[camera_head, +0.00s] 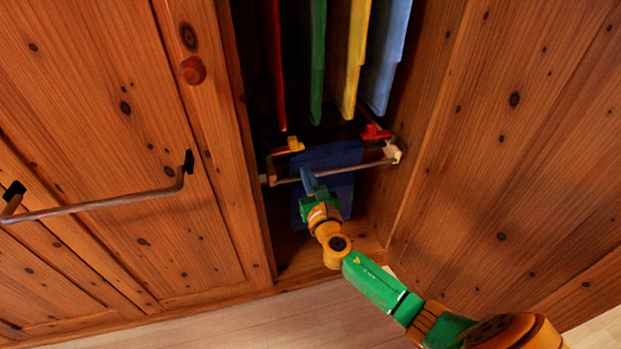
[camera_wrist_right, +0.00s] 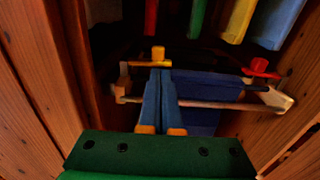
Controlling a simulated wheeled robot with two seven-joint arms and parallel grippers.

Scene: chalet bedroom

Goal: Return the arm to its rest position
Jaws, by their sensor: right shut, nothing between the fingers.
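My right arm reaches from the lower right into the open wardrobe (camera_head: 410,200). My right gripper (camera_head: 308,178) is shut and empty, in front of a low rail (camera_head: 350,169). In the right wrist view its blue fingers (camera_wrist_right: 158,90) are together, pointing at the rail (camera_wrist_right: 215,104). A dark blue cloth (camera_head: 340,155) hangs at the rail, behind and beside the fingers; it also shows in the wrist view (camera_wrist_right: 205,86). I cannot tell whether the fingers touch the cloth or the rail. My left gripper is not in view.
Red, green, yellow (camera_head: 354,60) and light blue (camera_head: 388,55) garments hang above. A yellow piece (camera_head: 292,146) and a red piece (camera_head: 375,132) sit near the rail ends. A closed door with a bar handle (camera_head: 100,202) stands left, a wooden panel (camera_head: 520,150) right. Bare floor (camera_head: 230,325) lies in front.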

